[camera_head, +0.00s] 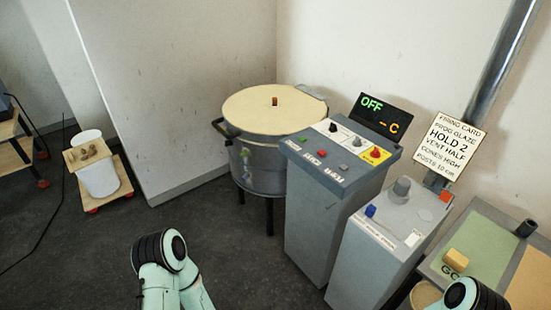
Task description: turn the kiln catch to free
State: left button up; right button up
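The kiln (262,168) is a round grey drum on dark legs at the back, with a cream lid (265,104) that looks closed. A small green-marked fitting (245,153) sits on the front of its wall. It may be the catch, but it is too small to tell which way it is turned. A dark handle (222,130) sticks out at the rim on the left. Parts of both my arms show at the bottom edge, well short of the kiln. Neither gripper's fingers are in view.
A grey control cabinet (325,215) stands right of the kiln, under a display (381,117) reading OFF. A second grey box (370,255), a firing card (453,145) and a green-topped table (490,240) are further right. A white bucket (98,178) stands left. The floor before the kiln is clear.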

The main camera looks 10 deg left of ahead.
aim_at(228, 142)
jog(key=i+j+u, duration=0.4)
jog(key=i+j, duration=0.8)
